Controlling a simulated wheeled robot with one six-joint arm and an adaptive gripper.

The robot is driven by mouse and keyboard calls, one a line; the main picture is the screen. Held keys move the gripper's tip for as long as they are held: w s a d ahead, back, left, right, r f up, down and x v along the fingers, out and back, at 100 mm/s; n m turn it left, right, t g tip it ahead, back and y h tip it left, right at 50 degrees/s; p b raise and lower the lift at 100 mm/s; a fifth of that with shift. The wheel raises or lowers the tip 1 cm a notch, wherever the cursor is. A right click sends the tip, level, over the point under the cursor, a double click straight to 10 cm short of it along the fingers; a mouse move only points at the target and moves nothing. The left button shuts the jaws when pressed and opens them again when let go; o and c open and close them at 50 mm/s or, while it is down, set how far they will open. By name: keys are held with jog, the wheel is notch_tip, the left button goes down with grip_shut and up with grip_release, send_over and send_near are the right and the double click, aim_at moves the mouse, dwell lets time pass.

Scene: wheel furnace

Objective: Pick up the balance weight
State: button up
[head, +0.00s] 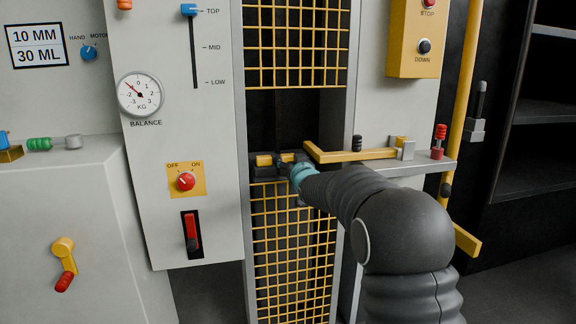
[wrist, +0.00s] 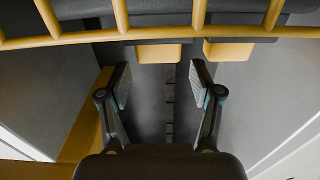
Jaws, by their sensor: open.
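No part is plainly marked as the balance weight. A small yellow block (head: 264,160) sits on a dark ledge in the shaft opening, and I cannot tell if it is the weight. My gripper (head: 284,160) reaches into this opening, its tips close to the block and partly hidden by my arm. In the wrist view, my gripper (wrist: 161,76) has its fingers spread with nothing held between them. Beyond the tips are two yellow blocks (wrist: 158,53) (wrist: 228,50) under a curved yellow bar, with a dark slotted rail (wrist: 169,100) running between the fingers.
Yellow mesh guards lie above (head: 295,40) and below (head: 290,250) the opening. A yellow bar (head: 350,155) crosses its right side. The balance dial (head: 140,95) is on the left panel. A green-handled part (head: 40,144) lies on the left cabinet. Dark shelves (head: 540,110) stand at right.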

aim_at(288, 154)
jog(key=shift+p+x, duration=0.65)
jog(key=shift+x, duration=1.85)
jog(key=shift+c, duration=0.2)
grip_shut()
jog(key=shift+r, duration=0.2)
